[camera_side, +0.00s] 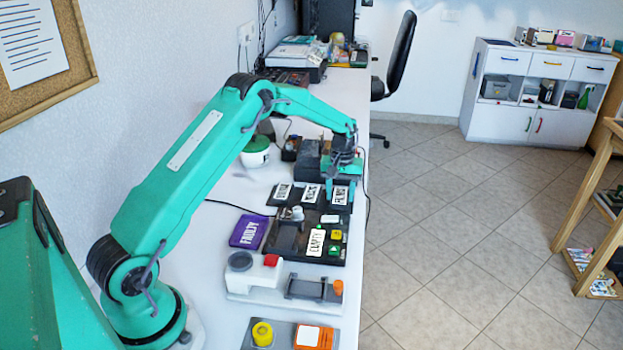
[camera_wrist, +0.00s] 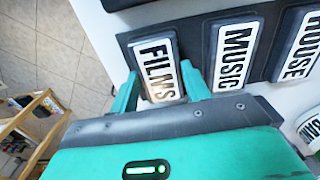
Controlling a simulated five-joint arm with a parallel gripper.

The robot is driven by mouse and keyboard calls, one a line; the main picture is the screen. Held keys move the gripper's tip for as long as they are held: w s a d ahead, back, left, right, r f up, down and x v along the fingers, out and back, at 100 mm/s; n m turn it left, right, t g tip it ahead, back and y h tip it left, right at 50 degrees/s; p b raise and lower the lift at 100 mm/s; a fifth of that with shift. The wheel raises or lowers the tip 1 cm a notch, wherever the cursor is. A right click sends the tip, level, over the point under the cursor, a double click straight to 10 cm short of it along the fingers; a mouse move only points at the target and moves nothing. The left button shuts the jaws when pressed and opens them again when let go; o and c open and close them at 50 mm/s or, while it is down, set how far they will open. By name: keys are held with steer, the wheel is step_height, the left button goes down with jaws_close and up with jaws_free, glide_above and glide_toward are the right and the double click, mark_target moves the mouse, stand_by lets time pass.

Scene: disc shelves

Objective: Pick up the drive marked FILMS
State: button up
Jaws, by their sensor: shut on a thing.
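The FILMS drive (camera_wrist: 158,68) is a dark block with a white label. It is at the left end of the row in the wrist view and at the right end in the side view (camera_side: 340,196). My gripper (camera_wrist: 159,76) has one green finger on each side of the drive and is shut on it. In the side view my gripper (camera_side: 341,180) reaches down at the drive. The drive appears still in line with the others in the dark holder (camera_wrist: 198,22); I cannot tell whether it is lifted.
The MUSIC drive (camera_wrist: 234,55) stands close beside it, then the HOUSE drive (camera_wrist: 298,45). A purple FAULTY tray (camera_side: 249,231), a dark EMPTY panel (camera_side: 328,254) and a white device (camera_side: 262,283) lie nearer my base. A white-and-green pot (camera_side: 255,152) stands behind. The table's edge is close on the right.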

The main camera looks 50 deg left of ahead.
mark_target(341, 197)
steer(key=shift+r, duration=0.65)
steer(key=r, duration=0.3)
steer(key=shift+d+r, duration=0.1)
steer(key=shift+d, duration=0.2)
steer(key=s+d+r, duration=0.3)
steer(key=d+r, duration=0.3)
steer(key=d, duration=0.4)
steer(key=shift+s+d+r, duration=0.15)
steer(key=shift+d+r, duration=0.05)
steer(key=shift+d, duration=0.15)
